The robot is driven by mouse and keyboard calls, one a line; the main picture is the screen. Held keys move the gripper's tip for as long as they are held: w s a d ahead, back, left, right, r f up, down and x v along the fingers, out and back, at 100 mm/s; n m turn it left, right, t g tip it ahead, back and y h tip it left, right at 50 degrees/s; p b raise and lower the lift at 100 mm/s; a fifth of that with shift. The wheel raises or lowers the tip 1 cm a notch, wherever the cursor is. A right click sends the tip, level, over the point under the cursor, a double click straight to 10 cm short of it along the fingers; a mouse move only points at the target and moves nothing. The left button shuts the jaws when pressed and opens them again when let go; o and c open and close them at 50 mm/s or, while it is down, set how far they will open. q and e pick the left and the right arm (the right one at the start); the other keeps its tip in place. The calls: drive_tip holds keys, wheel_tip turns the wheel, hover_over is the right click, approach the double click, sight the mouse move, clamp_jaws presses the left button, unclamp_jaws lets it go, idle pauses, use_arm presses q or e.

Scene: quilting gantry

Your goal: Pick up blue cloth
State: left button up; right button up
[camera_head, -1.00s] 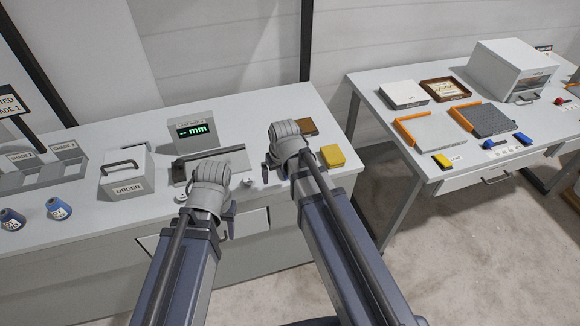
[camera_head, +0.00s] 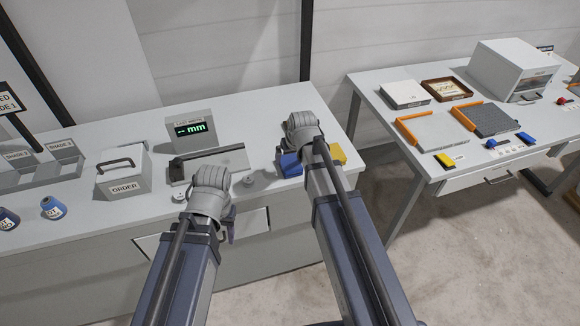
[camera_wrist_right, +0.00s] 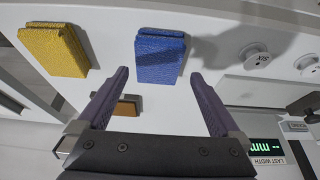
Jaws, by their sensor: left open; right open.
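The blue cloth (camera_head: 290,165) is a folded pad lying on the left table near its front edge, partly covered by my right gripper in the head view. In the right wrist view the blue cloth (camera_wrist_right: 160,55) lies flat just beyond the fingertips. My right gripper (camera_wrist_right: 160,76) is open and empty, its two fingers apart at either side of the cloth's near end; I see no contact. My left gripper (camera_head: 212,190) is open, over the table's front edge, left of the cloth; its fingertips are mostly hidden.
A folded yellow cloth (camera_wrist_right: 55,50) lies beside the blue one. A brown block (camera_wrist_right: 127,105) shows between the fingers. The width display (camera_head: 190,129) and order box (camera_head: 123,174) stand further left.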

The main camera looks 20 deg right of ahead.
sight(290, 162)
drive_tip(key=b+x, duration=0.4)
drive_tip(key=x, duration=0.1)
drive_tip(key=shift+w+d+f, duration=0.1)
drive_tip(key=shift+d, duration=0.05)
drive_tip(key=shift+c, duration=0.5)
drive_tip(key=c, duration=1.1)
wheel_tip(290, 162, up, 10)
drive_tip(key=p, duration=0.9)
drive_tip(key=shift+p, duration=0.4)
